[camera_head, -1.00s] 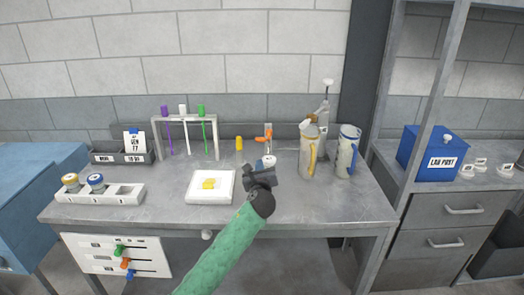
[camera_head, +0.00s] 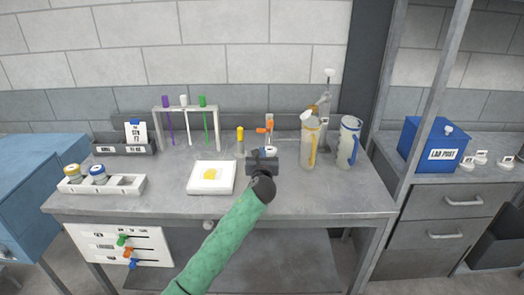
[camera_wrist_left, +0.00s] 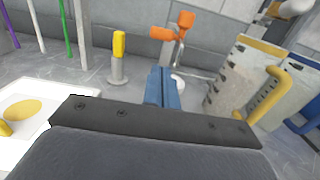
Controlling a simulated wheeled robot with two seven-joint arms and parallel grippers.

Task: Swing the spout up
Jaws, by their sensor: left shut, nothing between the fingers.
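An orange fitting (camera_head: 265,129) stands at the back middle of the bench on a thin upright. In the left wrist view the orange fitting (camera_wrist_left: 180,27) has one arm pointing left and a short piece rising up. A white round part (camera_wrist_left: 178,82) sits low behind my fingertips, partly hidden. I cannot tell for sure which piece is the spout. A jug with a yellow handle (camera_head: 310,143) and a pale top piece stands to the right. My left gripper (camera_head: 263,153) is shut and empty, in front of and below the orange fitting. My right gripper is not in view.
A yellow-topped post (camera_wrist_left: 118,57) stands left of the fitting. A white tray (camera_head: 190,190) with a yellow patch lies at front left. A blue-handled jug (camera_head: 347,146) stands farther right. A tube rack (camera_head: 217,130) is behind. The bench front right is clear.

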